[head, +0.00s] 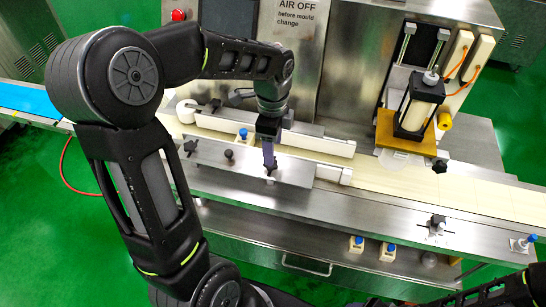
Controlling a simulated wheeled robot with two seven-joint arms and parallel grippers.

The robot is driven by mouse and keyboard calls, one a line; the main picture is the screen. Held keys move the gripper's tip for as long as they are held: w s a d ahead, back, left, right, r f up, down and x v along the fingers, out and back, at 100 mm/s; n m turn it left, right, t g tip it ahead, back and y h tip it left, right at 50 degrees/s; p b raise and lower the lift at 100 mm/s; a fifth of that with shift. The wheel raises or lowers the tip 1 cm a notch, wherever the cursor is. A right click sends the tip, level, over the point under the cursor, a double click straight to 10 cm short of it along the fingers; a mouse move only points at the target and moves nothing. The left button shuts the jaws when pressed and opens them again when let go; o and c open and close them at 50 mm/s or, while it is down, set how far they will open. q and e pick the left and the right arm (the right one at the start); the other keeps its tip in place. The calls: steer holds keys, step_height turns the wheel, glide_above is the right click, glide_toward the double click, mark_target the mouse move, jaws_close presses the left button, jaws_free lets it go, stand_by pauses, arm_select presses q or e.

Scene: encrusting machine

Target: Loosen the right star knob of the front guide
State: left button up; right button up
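The front guide is a metal plate (240,165) with a pale rail, lying along the near side of the belt. Its right star knob (271,170) is dark and mostly hidden under my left gripper (269,164). The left gripper points down from above, with its purple-grey fingers at the knob. From this angle I cannot tell whether the fingers are closed on it. The left star knob (190,147) stands at the left end of the plate, with a dark round knob (228,154) between them. My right gripper is not visible; dark parts of my arm show at lower right.
A pale conveyor belt (395,180) runs right, past a black-framed unit (417,103) on an orange-brown base. The rear guide rail (320,146) lies behind. Blue-topped blocks (388,252) stand on the lower shelf. Another dark knob (437,222) is on the front ledge.

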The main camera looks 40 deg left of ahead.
arm_select(q)
steer(key=shift+f, duration=2.8)
steer(key=shift+c, duration=0.6)
jaws_close()
